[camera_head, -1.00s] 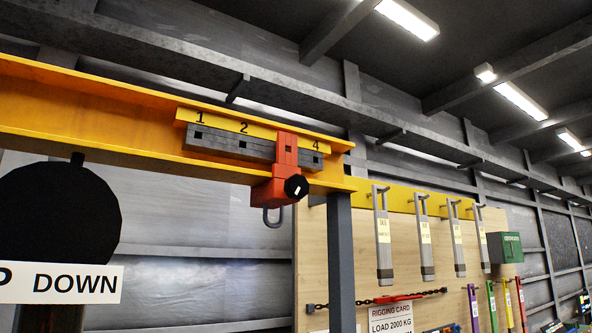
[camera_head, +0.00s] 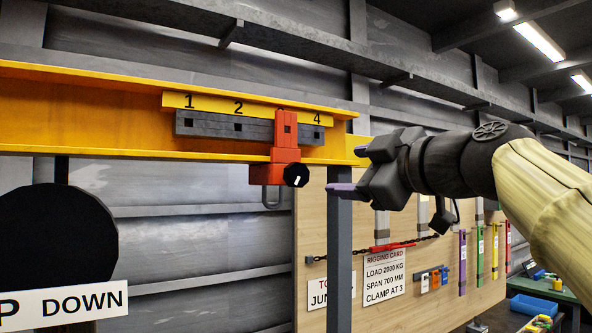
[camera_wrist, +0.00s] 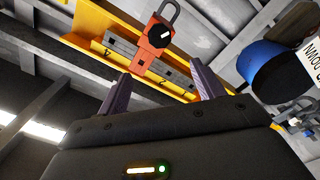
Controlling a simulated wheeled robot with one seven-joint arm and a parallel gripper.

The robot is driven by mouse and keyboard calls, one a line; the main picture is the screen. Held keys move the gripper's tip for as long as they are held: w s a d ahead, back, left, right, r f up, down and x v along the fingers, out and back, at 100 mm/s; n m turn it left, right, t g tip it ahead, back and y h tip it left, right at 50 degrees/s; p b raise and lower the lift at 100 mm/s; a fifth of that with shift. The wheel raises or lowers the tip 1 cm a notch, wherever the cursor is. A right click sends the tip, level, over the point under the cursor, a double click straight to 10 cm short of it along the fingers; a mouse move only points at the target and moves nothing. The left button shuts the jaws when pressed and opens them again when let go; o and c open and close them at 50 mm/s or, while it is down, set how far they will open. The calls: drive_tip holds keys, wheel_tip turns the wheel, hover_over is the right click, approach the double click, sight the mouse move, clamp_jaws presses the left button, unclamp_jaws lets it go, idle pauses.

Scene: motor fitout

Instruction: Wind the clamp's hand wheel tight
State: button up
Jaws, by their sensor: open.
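The red-orange clamp (camera_head: 286,136) sits on the yellow beam (camera_head: 80,107), over the grey numbered bar (camera_head: 205,124) between the marks 2 and 4. Its black hand wheel (camera_head: 296,175) with a white mark is on the clamp's lower right, and a grey shackle (camera_head: 271,196) hangs below. My gripper (camera_head: 347,170) is open and empty, to the right of the wheel and apart from it, pointing left. In the wrist view the clamp (camera_wrist: 152,52) and its wheel (camera_wrist: 160,36) appear upside down, beyond and between my two open fingers (camera_wrist: 160,87).
A grey post (camera_head: 339,235) stands below the beam's end, near my gripper. A wooden board (camera_head: 440,290) behind carries a rigging card (camera_head: 384,276) reading "clamp at 3". A large black disc (camera_head: 58,237) with a "down" sign (camera_head: 60,302) is at lower left.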

sight(298, 172)
drive_tip(key=p+x, duration=0.9)
drive_tip(key=x, duration=0.8)
drive_tip(key=shift+p, duration=0.4)
drive_tip(key=shift+w+a, duration=0.2)
drive_tip(key=shift+w, duration=0.05)
drive_tip(key=c, duration=1)
drive_tip(key=shift+f, duration=0.1)
